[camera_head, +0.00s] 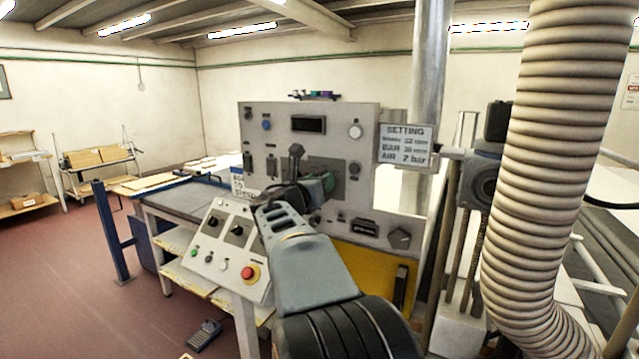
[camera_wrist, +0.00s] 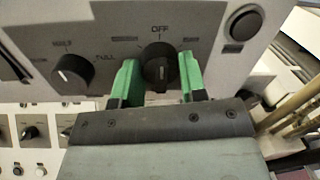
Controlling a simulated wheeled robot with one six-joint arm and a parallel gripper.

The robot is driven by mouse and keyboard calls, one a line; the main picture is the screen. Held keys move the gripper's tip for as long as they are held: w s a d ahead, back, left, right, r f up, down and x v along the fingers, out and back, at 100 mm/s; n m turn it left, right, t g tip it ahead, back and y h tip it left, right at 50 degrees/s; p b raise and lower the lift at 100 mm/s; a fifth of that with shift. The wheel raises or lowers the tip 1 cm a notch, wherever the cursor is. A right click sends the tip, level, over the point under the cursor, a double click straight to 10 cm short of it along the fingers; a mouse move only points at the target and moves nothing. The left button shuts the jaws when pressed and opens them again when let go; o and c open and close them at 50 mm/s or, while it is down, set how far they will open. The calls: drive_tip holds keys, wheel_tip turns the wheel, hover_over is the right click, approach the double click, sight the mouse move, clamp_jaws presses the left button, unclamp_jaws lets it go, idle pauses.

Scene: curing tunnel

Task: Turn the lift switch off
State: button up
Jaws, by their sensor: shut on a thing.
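In the wrist view, a black rotary knob (camera_wrist: 160,66) sits on the grey panel with "OFF" printed above it. Smaller words to its left and right are too blurred to read, so I cannot confirm it is the lift switch. Which way the knob points is unclear. My gripper (camera_wrist: 158,80) has its two green fingers on either side of this knob and is shut on it. In the head view, my gripper (camera_head: 322,188) reaches the middle of the upright control panel (camera_head: 370,118), and my arm hides the knob there.
Another black knob (camera_wrist: 72,72) is left of my gripper, and a round black button (camera_wrist: 244,22) is at upper right. A sloped console (camera_head: 222,245) with a red emergency button (camera_head: 250,273) stands left of my arm. A ribbed duct (camera_head: 550,160) stands at the right.

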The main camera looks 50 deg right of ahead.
drive_tip(key=o, duration=0.9)
drive_tip(key=shift+a, duration=0.1)
drive_tip(key=b+v, duration=0.2)
drive_tip(key=v, duration=1.1)
drive_tip(key=shift+s+a+f+b, duration=0.1)
drive_tip(key=shift+s+a+b, duration=0.05)
drive_tip(key=shift+a+b, duration=0.2)
